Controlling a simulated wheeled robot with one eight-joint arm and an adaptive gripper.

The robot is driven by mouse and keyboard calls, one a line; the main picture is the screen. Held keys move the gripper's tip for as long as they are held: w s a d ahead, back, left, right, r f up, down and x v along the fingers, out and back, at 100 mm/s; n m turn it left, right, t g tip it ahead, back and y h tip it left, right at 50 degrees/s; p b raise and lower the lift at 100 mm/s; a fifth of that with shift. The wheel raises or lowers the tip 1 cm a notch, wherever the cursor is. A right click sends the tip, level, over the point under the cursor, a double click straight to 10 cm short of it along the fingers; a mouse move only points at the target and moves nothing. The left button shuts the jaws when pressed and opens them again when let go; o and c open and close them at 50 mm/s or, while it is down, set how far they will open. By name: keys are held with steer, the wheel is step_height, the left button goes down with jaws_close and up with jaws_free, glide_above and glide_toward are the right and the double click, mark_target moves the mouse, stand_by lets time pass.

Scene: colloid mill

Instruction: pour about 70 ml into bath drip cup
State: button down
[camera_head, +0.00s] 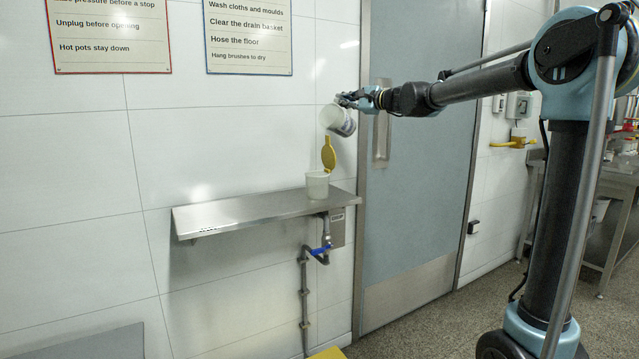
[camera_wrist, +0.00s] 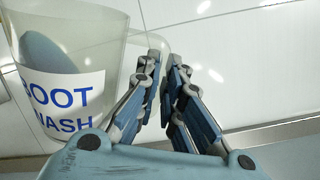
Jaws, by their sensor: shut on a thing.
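My gripper (camera_head: 347,99) is shut on a translucent container with a white label (camera_head: 341,121), held tilted above the shelf in the head view. In the wrist view, the container (camera_wrist: 110,40) is at the left, with blue lettering reading "OOT WASH" and a grey-blue oval showing through it. My fingers (camera_wrist: 165,68) close beside it, apparently at its handle. A small pale cup (camera_head: 317,186) stands upright on the shelf, below the container. A mustard-yellow shape (camera_head: 328,153) lies between container and cup; I cannot tell whether it is liquid or solid. The cup's contents are hidden.
The narrow steel shelf (camera_head: 240,211) is otherwise clear to the left of the cup. A pipe with a blue valve handle (camera_head: 321,250) runs below it. A grey door (camera_head: 420,160) is behind my arm. Two signs (camera_head: 248,35) hang above on the tiled wall.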

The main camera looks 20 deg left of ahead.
mark_target(342, 97)
steer(key=shift+s+a+r, duration=0.1)
steer(key=shift+s+r, duration=0.05)
steer(key=shift+s, duration=0.05)
steer(key=shift+s+a+r+n, duration=0.2)
steer(key=shift+s+r+n, duration=0.25)
steer(key=shift+n, duration=0.25)
steer(key=shift+w+p, duration=0.1)
steer(key=shift+p, duration=0.2)
steer(key=shift+w, duration=0.25)
steer(key=shift+w+d+r+p, duration=0.1)
steer(key=shift+w+d+p, duration=0.05)
steer(key=shift+p, duration=0.15)
steer(key=shift+r+n+p, duration=0.2)
steer(key=shift+n+p, duration=0.1)
steer(key=shift+n, duration=0.1)
steer(key=shift+s+r+n+p, duration=0.4)
steer(key=shift+s+n+p, duration=0.1)
steer(key=shift+s+p, duration=0.05)
stand_by(0.7)
